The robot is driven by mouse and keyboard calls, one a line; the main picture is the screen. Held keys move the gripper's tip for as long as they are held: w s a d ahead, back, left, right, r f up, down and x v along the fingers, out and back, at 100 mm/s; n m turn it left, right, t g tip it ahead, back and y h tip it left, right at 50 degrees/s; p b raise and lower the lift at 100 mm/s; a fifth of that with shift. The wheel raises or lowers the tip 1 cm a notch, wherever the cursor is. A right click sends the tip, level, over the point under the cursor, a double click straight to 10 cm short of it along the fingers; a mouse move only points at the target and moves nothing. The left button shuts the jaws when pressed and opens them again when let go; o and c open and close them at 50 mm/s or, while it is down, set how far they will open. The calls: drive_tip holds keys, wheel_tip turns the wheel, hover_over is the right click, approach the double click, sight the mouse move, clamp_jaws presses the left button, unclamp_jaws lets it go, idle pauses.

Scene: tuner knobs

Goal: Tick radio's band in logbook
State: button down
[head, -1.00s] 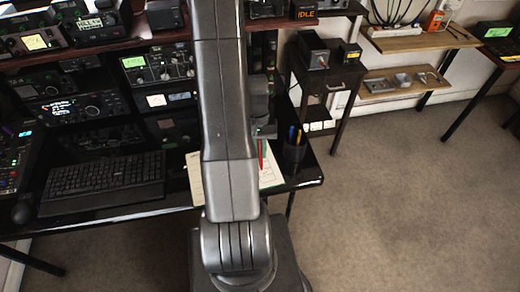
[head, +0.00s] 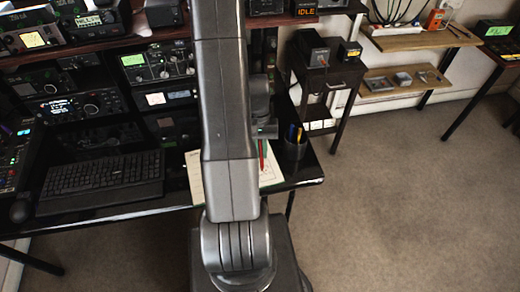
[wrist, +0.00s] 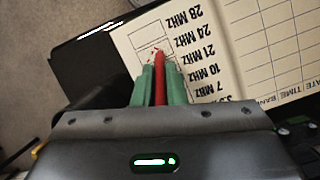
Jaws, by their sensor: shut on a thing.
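My gripper (wrist: 159,70) has green fingers shut on a red pen (wrist: 160,92) in the wrist view. The pen points at the printed logbook page (wrist: 235,55), which appears upside down there. Its band list (wrist: 202,57) reads 28, 24, 21, 10 and 7 MHz, with boxes beside the labels. The pen tip is over the box column near 24 and 21 MHz; small reddish marks show around it, but contact is unclear. In the head view the page (head: 194,172) lies on the black desk, partly hidden by my arm, and the pen (head: 262,152) shows beside the arm.
Several radios fill the shelves, including one with a green display (head: 132,60); its digits are unreadable. A keyboard (head: 100,178) lies left of the page. A black pen cup (head: 295,152) stands close on the right. The floor at right is clear.

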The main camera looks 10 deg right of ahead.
drive_tip(key=shift+s+d, duration=0.3)
drive_tip(key=shift+d, duration=0.05)
drive_tip(key=shift+w+d+b, duration=0.55)
drive_tip(key=shift+w+d, duration=0.3)
idle(1.1)
drive_tip(key=shift+r, duration=0.1)
wheel_tip(320, 180, up, 6)
drive_tip(key=p, duration=0.4)
idle(0.5)
